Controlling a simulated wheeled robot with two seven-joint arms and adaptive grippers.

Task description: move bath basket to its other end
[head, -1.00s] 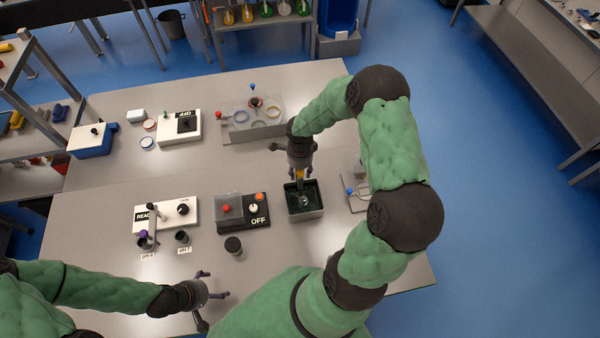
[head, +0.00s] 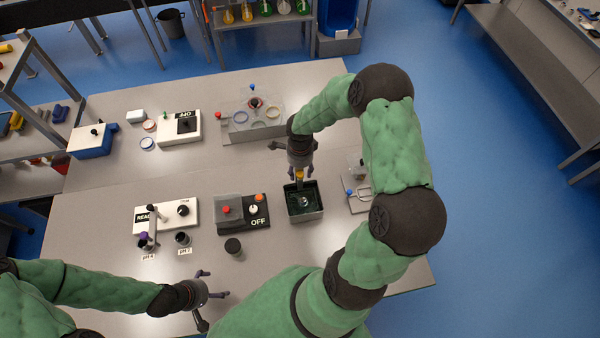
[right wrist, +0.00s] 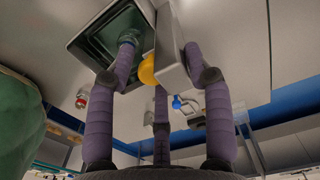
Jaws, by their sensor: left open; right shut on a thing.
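The bath is a small grey open tub (head: 318,214) with a dark green inside, on the table right of the OFF box. A small clear round thing (head: 302,203) shows inside it. My right gripper (head: 299,177) is at the tub's far edge, pointing down, shut on a grey piece with a yellow part (head: 299,173). In the right wrist view the yellow part (right wrist: 148,69) and the grey piece (right wrist: 172,48) are between the fingers, beside the tub (right wrist: 90,48). I cannot tell the basket's outline. My left gripper (head: 215,303) is open and empty near the front edge.
A grey rack (head: 252,128) stands behind, to the left.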

